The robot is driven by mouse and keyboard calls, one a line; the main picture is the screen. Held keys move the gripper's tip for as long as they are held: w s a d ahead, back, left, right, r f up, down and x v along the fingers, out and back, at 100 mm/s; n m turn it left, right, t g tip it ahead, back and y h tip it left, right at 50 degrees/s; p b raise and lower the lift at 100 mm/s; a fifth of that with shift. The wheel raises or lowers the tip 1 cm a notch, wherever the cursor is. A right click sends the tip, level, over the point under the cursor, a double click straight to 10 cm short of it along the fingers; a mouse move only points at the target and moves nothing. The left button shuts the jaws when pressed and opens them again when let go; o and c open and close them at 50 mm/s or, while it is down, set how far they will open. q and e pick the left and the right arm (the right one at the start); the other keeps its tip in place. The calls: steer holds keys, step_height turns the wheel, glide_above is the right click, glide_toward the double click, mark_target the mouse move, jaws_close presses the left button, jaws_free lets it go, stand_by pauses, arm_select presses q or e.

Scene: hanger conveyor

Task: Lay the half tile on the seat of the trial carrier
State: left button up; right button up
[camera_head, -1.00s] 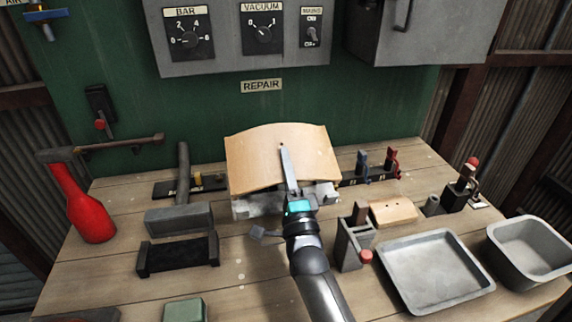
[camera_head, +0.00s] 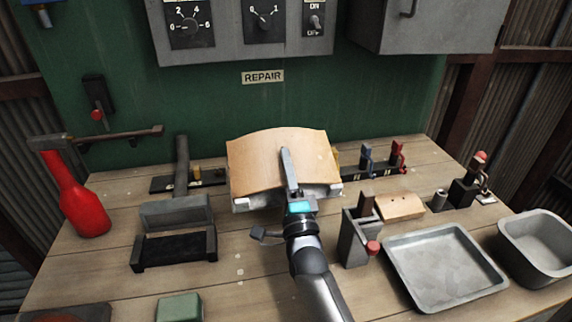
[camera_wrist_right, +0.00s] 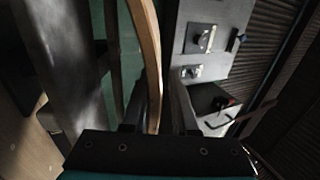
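The half tile (camera_head: 262,160) is a tan, slightly arched plate standing tilted near the middle of the bench. My right gripper (camera_head: 289,172) reaches up from the front, with one finger across the tile's near face. The right wrist view shows the tile (camera_wrist_right: 150,60) edge-on between the two fingers (camera_wrist_right: 157,112), and the gripper looks shut on it. A grey body with pale ends (camera_head: 247,204), perhaps the trial carrier, shows below the tile's lower edge. The tile hides most of it, and I cannot tell whether they touch. My left gripper is not in view.
A grey block (camera_head: 174,212) and black cradle (camera_head: 176,247) stand left, near a red bottle-shaped handle (camera_head: 78,203). A grey clamp (camera_head: 358,238), wooden block (camera_head: 400,207), shallow tray (camera_head: 445,268) and deep pan (camera_head: 543,245) stand right. A green wall (camera_head: 190,105) rises behind.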

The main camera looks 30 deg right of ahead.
steer(key=o, duration=0.3)
steer(key=shift+o, duration=0.2)
steer(key=shift+f, duration=0.25)
steer(key=v, duration=1.1)
steer(key=shift+s+b, duration=0.3)
steer(key=shift+s, duration=0.15)
